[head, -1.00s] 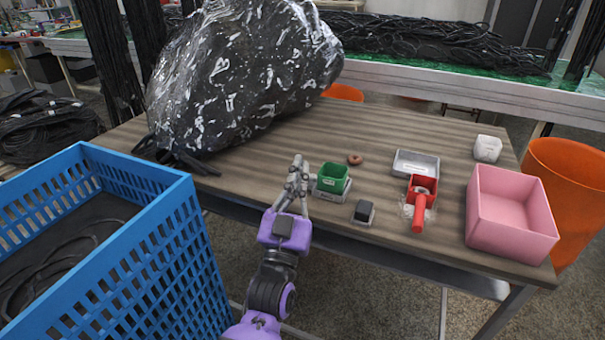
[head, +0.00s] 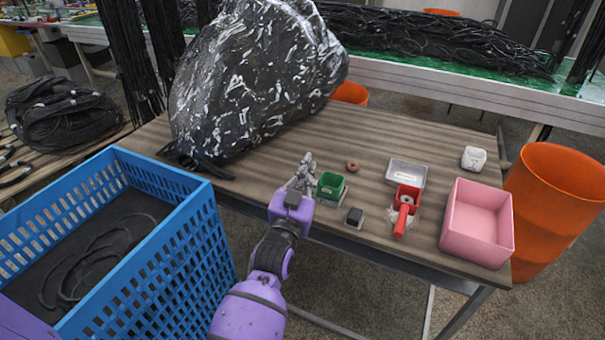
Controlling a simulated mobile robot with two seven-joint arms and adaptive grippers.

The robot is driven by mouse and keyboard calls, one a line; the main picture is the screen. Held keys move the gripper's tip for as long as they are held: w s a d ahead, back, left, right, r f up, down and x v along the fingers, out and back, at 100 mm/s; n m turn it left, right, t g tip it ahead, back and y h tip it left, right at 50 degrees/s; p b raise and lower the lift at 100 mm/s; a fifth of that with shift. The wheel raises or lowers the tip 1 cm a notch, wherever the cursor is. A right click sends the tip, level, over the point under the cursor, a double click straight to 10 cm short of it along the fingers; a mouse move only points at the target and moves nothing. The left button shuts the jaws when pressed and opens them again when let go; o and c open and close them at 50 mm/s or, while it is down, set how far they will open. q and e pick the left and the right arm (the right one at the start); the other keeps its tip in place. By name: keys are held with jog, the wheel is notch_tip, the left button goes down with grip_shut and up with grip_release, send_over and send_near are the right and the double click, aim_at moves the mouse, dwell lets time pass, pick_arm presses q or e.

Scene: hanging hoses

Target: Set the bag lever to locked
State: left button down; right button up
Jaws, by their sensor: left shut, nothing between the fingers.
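A red box-like fixture with a red handle (head: 403,219) sits near the table's front edge, right of centre. The handle points toward the front edge, and clear or whitish crumpled material lies around it. Any lock marking is too small to read. A large black bag (head: 250,85) with white marks stands at the back left of the table. My left gripper (head: 306,163) is shut and empty, beside the left of a green open box (head: 331,186) and well left of the red handle. Whether it touches the green box's base is unclear. My right gripper is not in view.
A grey tray (head: 406,172) lies behind the red fixture, and a pink bin (head: 477,222) stands to its right. A small dark block (head: 355,216) and a brown ring (head: 352,166) lie between gripper and fixture. A blue basket (head: 190,235) stands at the front left.

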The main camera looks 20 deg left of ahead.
pick_arm(q)
jog(key=w+r+g+p, duration=0.1)
jog(key=w+g+p, duration=0.3)
jog(key=p, duration=0.5)
jog(key=shift+w+m, duration=0.3)
jog(key=shift+w, duration=0.9)
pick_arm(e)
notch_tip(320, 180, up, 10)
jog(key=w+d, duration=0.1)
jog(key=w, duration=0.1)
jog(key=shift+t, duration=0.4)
pick_arm(q)
jog(key=shift+w, duration=0.1)
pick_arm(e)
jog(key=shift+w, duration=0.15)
pick_arm(q)
jog(key=shift+w+r, duration=0.1)
jog(key=shift+w, duration=0.1)
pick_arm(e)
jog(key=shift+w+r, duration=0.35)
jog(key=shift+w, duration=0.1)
pick_arm(q)
jog(key=shift+r+p, duration=0.1)
jog(key=shift+p, duration=0.25)
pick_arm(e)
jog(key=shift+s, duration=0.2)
